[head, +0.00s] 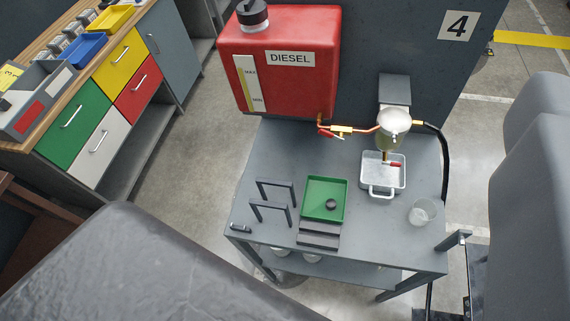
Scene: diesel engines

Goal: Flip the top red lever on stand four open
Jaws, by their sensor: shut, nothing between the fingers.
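Stand four carries a sign with the number 4 (457,25) on its back panel. The top red lever (326,131) sits on the copper fuel pipe below the red DIESEL tank (282,62), lying roughly along the pipe. A brass fitting (341,130) is beside it. A lower red lever (396,164) sits under the filter (391,128), above a white tray (381,190). My gripper (452,240) shows as a dark shape by the table's front right corner. It is shut and empty, well apart from the top lever, to its lower right.
The stand's grey table (264,165) holds a green tray (324,187) with a dark round part, two black brackets (272,200) and a clear cup (421,212). A workbench with coloured drawers (121,55) is at left. A dark surface fills the lower left. Floor shows between.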

